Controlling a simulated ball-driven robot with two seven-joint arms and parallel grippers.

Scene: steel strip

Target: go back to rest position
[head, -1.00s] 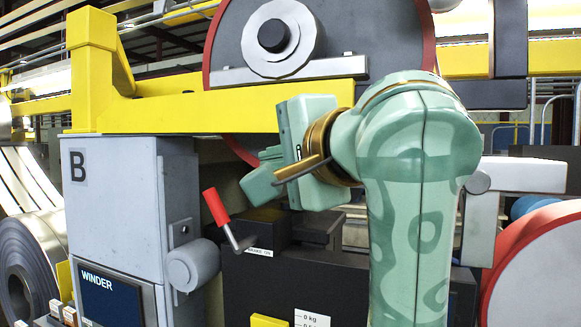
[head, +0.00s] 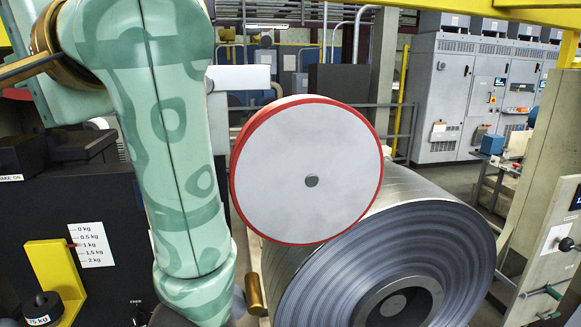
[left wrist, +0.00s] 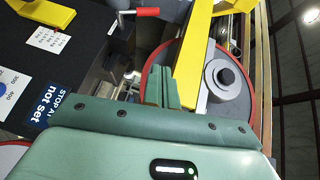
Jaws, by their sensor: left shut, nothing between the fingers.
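My left arm (head: 165,130) rises through the left part of the head view and bends toward the left edge, where the hand is mostly cut off. In the left wrist view my left gripper (left wrist: 165,88) has its fingers together with nothing between them. It points toward a yellow beam (left wrist: 196,60) and a red-rimmed reel (left wrist: 240,95). A lever with a red handle (left wrist: 147,12) is apart from the fingers, at the top of that view. My right gripper is in neither current view.
A black panel with a kg scale (head: 92,245) and a yellow bracket (head: 50,275) stands left of my arm. A red-rimmed disc (head: 270,170) and a large steel coil (head: 440,230) stand close on its right. Grey cabinets (head: 440,90) are farther back.

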